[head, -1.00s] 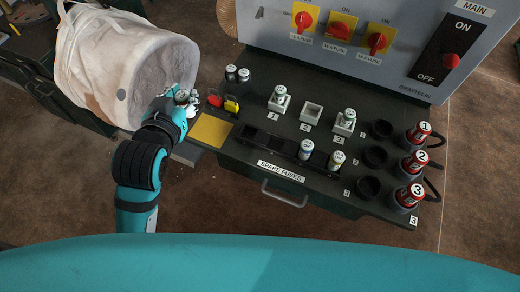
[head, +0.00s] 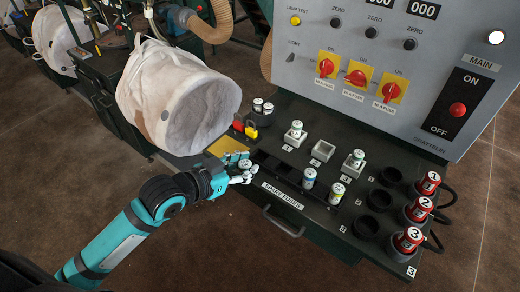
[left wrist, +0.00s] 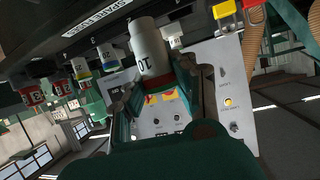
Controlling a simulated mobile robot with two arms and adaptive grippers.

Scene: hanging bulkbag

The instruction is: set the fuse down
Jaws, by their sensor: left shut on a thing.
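In the head view the gripper is at the left end of the dark spare-fuse rack (head: 285,170), by the front edge of the yellow pad (head: 226,147). I cannot tell whether the fuse touches anything below. Two fuses stand upright in the rack, one blue-banded (head: 309,178) and one yellow-banded (head: 337,192). White holders 1 (head: 294,140) and 3 (head: 350,171) carry fuses; holder 2 (head: 322,151) is empty. My right gripper is not in view.
A white bulk bag (head: 175,95) hangs close behind my left gripper. Red and yellow padlocks (head: 251,131) and two dark-bodied cylinders (head: 263,107) are at the bench's back left. Red numbered plugs (head: 418,208) stand at the right. The switch panel (head: 400,60) rises behind.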

